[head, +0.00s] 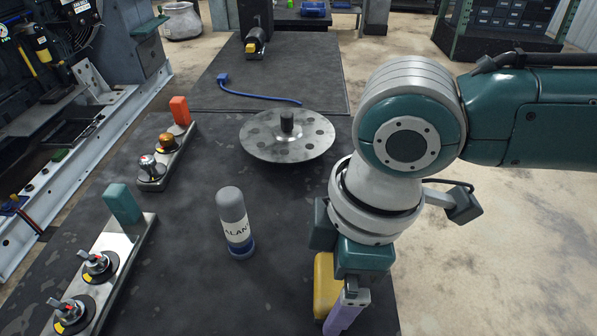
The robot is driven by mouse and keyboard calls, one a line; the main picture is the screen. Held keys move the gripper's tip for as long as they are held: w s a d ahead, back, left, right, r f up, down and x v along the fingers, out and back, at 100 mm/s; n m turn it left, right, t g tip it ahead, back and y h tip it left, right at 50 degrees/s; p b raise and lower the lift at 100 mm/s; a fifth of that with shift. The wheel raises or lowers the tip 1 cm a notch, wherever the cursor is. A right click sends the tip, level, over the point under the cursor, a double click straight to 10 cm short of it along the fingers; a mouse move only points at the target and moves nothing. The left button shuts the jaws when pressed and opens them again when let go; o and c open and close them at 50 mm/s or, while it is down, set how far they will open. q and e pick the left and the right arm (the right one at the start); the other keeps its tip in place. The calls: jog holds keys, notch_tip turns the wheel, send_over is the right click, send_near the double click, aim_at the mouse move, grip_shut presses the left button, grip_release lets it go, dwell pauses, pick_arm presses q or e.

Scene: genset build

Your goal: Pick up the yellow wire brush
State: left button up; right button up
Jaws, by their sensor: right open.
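A yellow block-like thing (325,285) shows at the lower right of the head view, at the right side of the dark bench. It may be the yellow wire brush, but my right gripper hides much of it and I see no bristles. My right gripper (347,305) points down right beside it, with a lavender finger in front. The gripper is open; I cannot tell whether it touches the yellow thing. My left gripper is not in view.
On the dark bench (190,235) stand a grey bottle (234,222) and a round metal disc with holes (262,145). Plates with knobs (95,265) and an orange block (180,111) are at left. A blue cable (255,93) lies behind.

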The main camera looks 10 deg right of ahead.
jog(key=shift+c, duration=0.4)
jog(key=c, duration=1.1)
jog(key=shift+r, duration=0.1)
notch_tip(320, 180, up, 20)
jog(key=p, duration=0.3)
